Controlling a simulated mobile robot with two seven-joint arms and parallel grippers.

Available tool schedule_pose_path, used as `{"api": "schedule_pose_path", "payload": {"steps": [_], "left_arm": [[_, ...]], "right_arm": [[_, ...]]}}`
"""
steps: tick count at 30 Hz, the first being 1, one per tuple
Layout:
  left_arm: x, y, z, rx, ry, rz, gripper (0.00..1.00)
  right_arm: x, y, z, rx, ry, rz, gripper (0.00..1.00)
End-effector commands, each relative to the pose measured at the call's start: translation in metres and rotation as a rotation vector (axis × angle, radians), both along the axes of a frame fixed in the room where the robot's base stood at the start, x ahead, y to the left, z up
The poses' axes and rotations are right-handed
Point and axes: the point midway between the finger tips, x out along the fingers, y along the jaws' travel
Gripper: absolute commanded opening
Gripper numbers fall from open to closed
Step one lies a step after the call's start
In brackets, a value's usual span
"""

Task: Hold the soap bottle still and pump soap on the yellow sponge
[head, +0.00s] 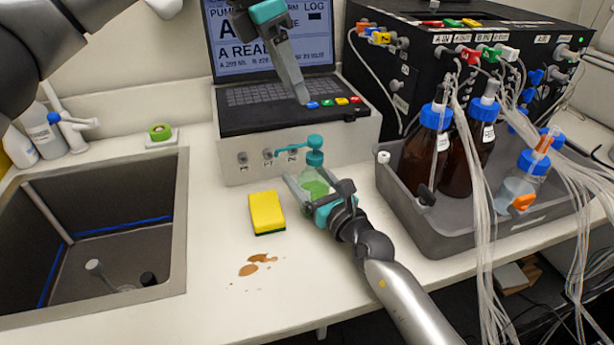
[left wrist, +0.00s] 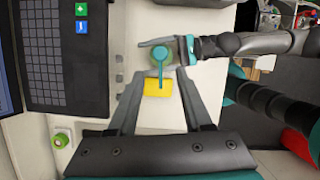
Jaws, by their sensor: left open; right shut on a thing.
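The soap bottle (head: 316,187) stands upright on the counter, clear with a green label and a teal pump (head: 315,156) whose spout points left. My right gripper (head: 314,198) is shut around its body, hiding part of it. The yellow sponge (head: 266,212), green underneath, lies on the counter left of the bottle. In the left wrist view, the pump (left wrist: 161,54) appears between my left fingers, and its spout overlaps the sponge (left wrist: 158,88) in line of sight. My left gripper (head: 303,101) is open and empty, raised in front of the laptop, above and apart from the pump.
Brown spots (head: 258,264) mark the counter before the sponge. A sink (head: 181,225) is at left. A laptop (head: 240,120) sits on a pale box (head: 235,165) behind the bottle. A grey tray (head: 420,212) with brown bottles and tubing stands close on the right.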

Motion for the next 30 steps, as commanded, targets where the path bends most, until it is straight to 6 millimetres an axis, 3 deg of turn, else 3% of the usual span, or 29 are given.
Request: {"api": "schedule_pose_path", "payload": {"steps": [4,7,14,21,30], "left_arm": [[0.0,0.0,0.0,0.0,0.0,0.0,0.5],[0.0,0.0,0.0,0.0,0.0,0.0,0.5],[0.0,-0.002,0.0,0.019,-0.02,-0.067,0.24],[0.002,-0.009,-0.002,0.102,-0.109,-0.369,0.0],[0.005,-0.019,-0.004,0.225,-0.224,-0.824,0.0]], "right_arm": [[0.0,0.0,-0.001,-0.001,0.001,0.0,0.0],[0.0,0.0,-0.001,-0.001,0.001,0.0,0.0],[0.0,0.0,-0.001,-0.001,0.002,0.0,0.0],[0.0,0.0,-0.001,-0.001,0.002,0.0,0.0],[0.0,0.0,-0.001,-0.001,0.002,-0.001,0.0]]}}
